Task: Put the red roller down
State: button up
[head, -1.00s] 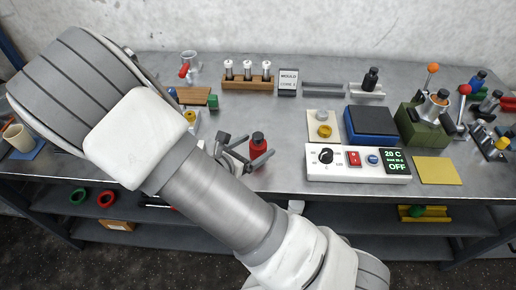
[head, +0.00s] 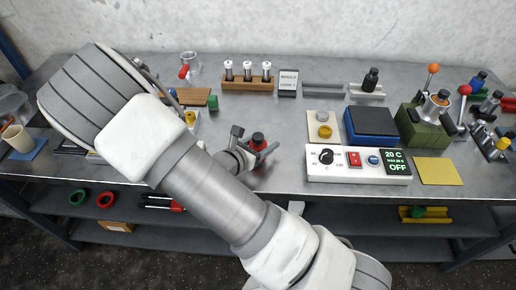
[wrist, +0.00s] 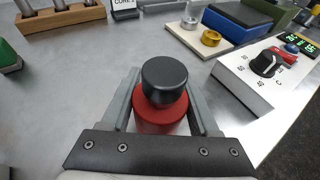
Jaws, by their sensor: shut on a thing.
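The red roller (head: 258,147) is a red cylinder with a black top, upright at the front middle of the metal bench (head: 290,130). In the wrist view the red roller (wrist: 161,112) stands between the two grey fingers of my gripper (wrist: 163,105), one on each side. My gripper (head: 258,155) is shut on it. Its underside is hidden, so I cannot tell whether it touches the bench.
A white control box (head: 358,165) with a dial stands to the right. A cream plate with rings (head: 322,128) and a blue block (head: 371,125) are behind it. A wooden rack (head: 246,84) stands at the back. Bare bench surrounds the roller.

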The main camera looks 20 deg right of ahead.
grip_shut()
jog(key=shift+r, duration=0.15)
